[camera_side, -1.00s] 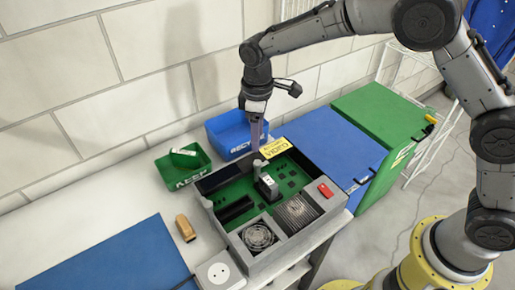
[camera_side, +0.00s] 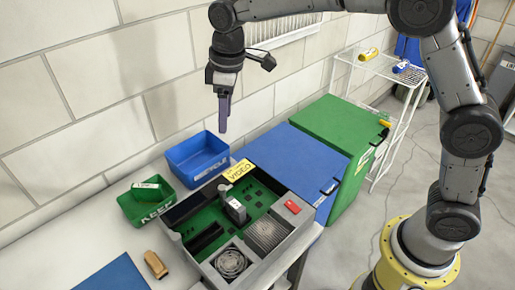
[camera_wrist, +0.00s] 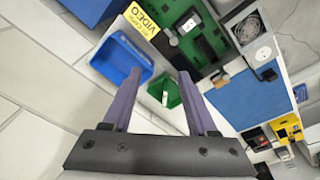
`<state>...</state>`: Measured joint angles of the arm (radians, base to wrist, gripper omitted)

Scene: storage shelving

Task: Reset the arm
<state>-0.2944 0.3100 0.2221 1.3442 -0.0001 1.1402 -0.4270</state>
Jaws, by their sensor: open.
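My gripper (camera_side: 224,112) hangs fingers-down in the side view, raised above the blue recycle bin (camera_side: 197,158) and clear of it. In the wrist view my gripper (camera_wrist: 160,97) has its two purple fingers spread, with nothing between them held. The green keep bin (camera_side: 146,202) stands left of the blue bin and holds a small white-and-green item (camera_side: 146,186). The grey case with a green circuit board (camera_side: 215,235) lies in front of the bins, apart from the gripper. A grey block (camera_side: 236,208) stands upright on the board.
A yellow video label (camera_side: 239,170) lies at the case's back edge, and a red piece (camera_side: 292,206) sits on its right rim. Blue (camera_side: 290,158) and green (camera_side: 335,128) boxes stand to the right. A tan object (camera_side: 155,264) lies on the table. The wall is behind the gripper.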

